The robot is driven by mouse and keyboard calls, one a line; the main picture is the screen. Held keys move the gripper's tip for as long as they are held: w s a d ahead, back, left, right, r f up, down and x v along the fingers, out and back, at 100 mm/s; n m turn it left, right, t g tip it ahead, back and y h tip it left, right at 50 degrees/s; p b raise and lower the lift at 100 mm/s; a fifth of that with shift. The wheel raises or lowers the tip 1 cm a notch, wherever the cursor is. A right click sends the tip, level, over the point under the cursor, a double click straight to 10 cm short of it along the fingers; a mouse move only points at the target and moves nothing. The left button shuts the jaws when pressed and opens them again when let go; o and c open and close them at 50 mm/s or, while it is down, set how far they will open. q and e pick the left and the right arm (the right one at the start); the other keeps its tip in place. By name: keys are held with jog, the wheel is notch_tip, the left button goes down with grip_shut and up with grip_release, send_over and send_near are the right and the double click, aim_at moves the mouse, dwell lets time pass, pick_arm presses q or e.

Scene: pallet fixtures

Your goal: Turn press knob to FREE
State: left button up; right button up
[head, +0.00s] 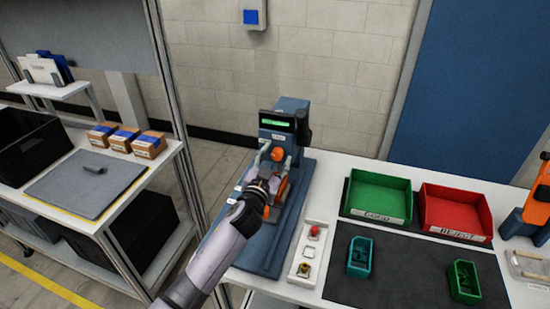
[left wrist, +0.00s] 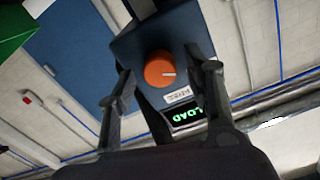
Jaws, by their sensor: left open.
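The press (head: 290,108) is a dark blue machine at the back of the white bench, with a lit green display (head: 277,123). In the left wrist view the display (left wrist: 187,112) reads LOAD, upside down. The orange press knob (head: 277,154) is on the press front below the display. My left gripper (head: 272,166) is open in front of the knob. Its fingers (left wrist: 165,78) appear on either side of the knob, and contact cannot be told. My right gripper is out of view.
A button panel (head: 303,253) with a red button lies right of the press base. A green bin (head: 377,194) and a red REJECT bin (head: 455,211) stand further right, behind two small teal and green trays on a dark mat. A metal post stands left of the bench.

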pick_arm(q)
jog(key=shift+c, duration=0.4)
grip_shut()
jog(key=shift+m, duration=0.3)
jog(key=m, duration=0.5)
jog(key=shift+d, duration=0.1)
jog(key=m, duration=0.4)
jog(key=shift+f, duration=0.15)
jog(key=shift+m, duration=1.1)
